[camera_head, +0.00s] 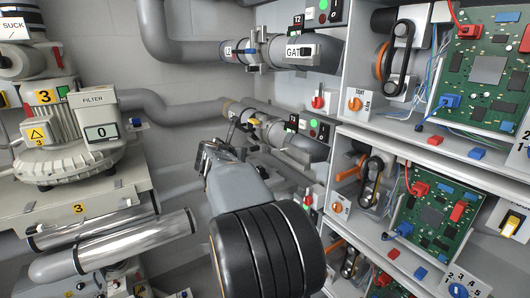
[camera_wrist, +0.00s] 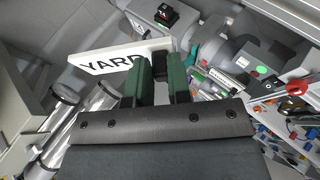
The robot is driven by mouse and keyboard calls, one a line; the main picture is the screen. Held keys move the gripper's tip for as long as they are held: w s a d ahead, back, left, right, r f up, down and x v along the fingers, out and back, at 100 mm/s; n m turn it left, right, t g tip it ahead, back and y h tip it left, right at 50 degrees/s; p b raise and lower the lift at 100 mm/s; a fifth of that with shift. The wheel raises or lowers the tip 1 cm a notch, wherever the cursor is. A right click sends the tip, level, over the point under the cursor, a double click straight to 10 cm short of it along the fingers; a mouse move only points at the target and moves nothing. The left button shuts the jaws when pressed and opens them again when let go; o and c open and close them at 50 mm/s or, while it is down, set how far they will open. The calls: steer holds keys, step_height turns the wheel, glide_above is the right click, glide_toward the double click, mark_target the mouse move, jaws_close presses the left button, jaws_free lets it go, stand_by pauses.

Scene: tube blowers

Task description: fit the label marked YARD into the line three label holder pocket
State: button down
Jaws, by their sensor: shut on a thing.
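In the wrist view my gripper (camera_wrist: 160,68) has its dark green fingers shut on the white label marked YARD (camera_wrist: 105,60). In the head view my arm reaches up toward the lower grey pipe (camera_head: 300,140); I cannot make out the label there. A small dark number tag (camera_head: 292,123), hard to read, is by that pipe. I cannot make out the line three pocket clearly. In the wrist view a black box with a red tag (camera_wrist: 163,16) is just beyond the label.
The upper pipe carries a label reading GAT (camera_head: 298,51), near a tag marked 12 (camera_head: 297,20). A blower marked 3 (camera_head: 65,145) stands at left, with silver cylinders (camera_head: 130,240) below. Open cabinets with green circuit boards (camera_head: 435,215) fill the right side.

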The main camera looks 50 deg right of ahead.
steer(key=s+r+m+g, duration=0.3)
steer(key=s+m+g, duration=0.6)
steer(key=s+g, duration=0.1)
steer(key=shift+s+h, duration=0.4)
steer(key=shift+s, duration=0.4)
steer(key=shift+w+a+r+p, duration=0.1)
steer(key=shift+a+r+p, duration=0.05)
steer(key=shift+p, duration=0.2)
steer(key=r+x, duration=0.1)
steer(key=x, duration=1)
steer(key=shift+s+d+r, duration=0.25)
steer(key=shift+d, duration=0.1)
steer(key=shift+f+b, duration=0.3)
steer(key=shift+f, duration=0.1)
steer(key=c, duration=1)
jaws_free()
steer(key=shift+a, duration=0.1)
